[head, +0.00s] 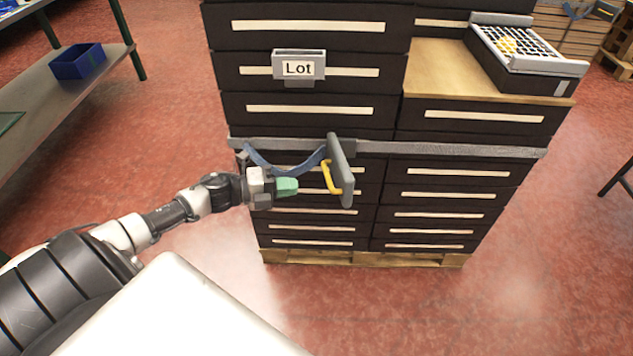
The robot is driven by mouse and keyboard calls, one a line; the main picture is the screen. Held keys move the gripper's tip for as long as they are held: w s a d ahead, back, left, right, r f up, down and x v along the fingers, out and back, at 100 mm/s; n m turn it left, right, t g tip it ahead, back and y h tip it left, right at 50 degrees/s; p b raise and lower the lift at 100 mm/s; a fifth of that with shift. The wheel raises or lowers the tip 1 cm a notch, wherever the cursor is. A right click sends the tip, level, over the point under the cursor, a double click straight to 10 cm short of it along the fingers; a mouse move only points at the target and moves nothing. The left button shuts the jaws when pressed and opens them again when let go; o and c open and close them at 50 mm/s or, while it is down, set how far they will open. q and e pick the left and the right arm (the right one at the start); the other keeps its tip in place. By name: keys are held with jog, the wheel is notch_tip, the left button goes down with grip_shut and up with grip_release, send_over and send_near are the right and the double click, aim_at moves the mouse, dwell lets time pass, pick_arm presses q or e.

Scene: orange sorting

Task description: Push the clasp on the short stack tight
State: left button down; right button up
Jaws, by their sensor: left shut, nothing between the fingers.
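Black crates with pale label strips stand in two columns, the left one (310,110) taller, the right one (480,117) shorter. A grey strap (450,149) runs across both. The clasp is on the front of the taller column, near its right edge: its grey lever plate (341,172) sticks out from the crates, with a yellow loop (327,177) beside it. A blue band (285,169) hangs slack from the left to the clasp. My left gripper (289,187), with green fingertips, is shut and empty, just left of the yellow loop and apart from it. My right gripper is out of view.
A "Lot" card holder (299,67) hangs on the taller column. A grid tray (515,45) with a yellow-orange item sits on the shorter column's wooden top (435,70). A wooden pallet (365,258) is underneath. A bench with a blue bin (77,62) stands left. Red floor in front is clear.

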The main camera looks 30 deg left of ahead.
pick_arm(q)
jog(key=r+x, duration=0.1)
jog(key=x, duration=0.5)
jog(key=shift+w, duration=0.2)
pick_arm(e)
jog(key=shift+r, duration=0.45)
pick_arm(q)
jog(key=shift+d, duration=0.1)
jog(key=shift+r, duration=0.1)
